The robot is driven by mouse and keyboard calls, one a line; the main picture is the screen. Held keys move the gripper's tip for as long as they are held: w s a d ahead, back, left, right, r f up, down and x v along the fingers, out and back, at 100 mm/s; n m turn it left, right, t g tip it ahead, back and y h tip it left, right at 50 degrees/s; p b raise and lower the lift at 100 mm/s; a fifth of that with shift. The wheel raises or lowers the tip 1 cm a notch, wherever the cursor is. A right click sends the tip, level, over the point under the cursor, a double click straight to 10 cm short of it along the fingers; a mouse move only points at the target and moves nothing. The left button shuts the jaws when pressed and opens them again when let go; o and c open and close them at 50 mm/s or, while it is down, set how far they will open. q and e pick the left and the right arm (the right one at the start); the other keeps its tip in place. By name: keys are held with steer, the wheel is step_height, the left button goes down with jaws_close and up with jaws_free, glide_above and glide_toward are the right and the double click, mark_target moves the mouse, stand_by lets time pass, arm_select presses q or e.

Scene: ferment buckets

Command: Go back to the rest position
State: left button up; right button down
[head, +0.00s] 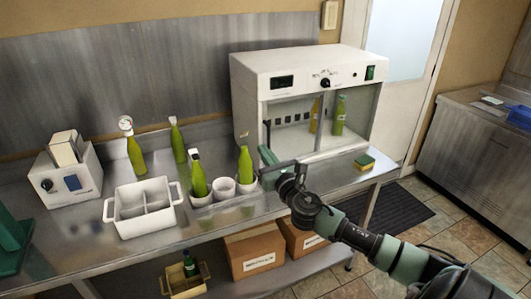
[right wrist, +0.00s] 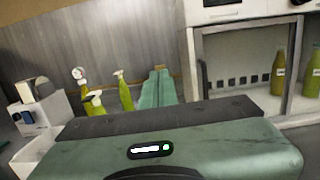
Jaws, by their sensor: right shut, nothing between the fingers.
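My right gripper (head: 268,157) is shut and empty, held over the steel bench in front of the white cabinet (head: 300,60). Its teal fingers (right wrist: 158,88) lie together in the right wrist view. My left gripper's fingers do not show. Green bottles stand on the bench: one with a round white top (head: 136,153), one behind (head: 178,142), and two in the row of white cups, at the left (head: 199,178) and right (head: 245,164). The middle cup (head: 223,188) looks empty. Two more bottles (head: 339,116) stand inside the cabinet.
A white divided bin (head: 122,222) and a white device (head: 65,182) stand at the left of the bench. A yellow-green sponge (head: 364,162) lies at the right. Cardboard boxes (head: 255,252) and a crate with a bottle (head: 203,286) are below.

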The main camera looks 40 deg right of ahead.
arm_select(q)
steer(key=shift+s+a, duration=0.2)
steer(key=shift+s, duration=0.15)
arm_select(e)
steer(key=shift+s+a+r, duration=0.1)
steer(key=shift+s+r, duration=0.05)
steer(key=shift+s, duration=0.1)
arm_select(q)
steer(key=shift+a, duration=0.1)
arm_select(e)
steer(key=shift+s, duration=0.1)
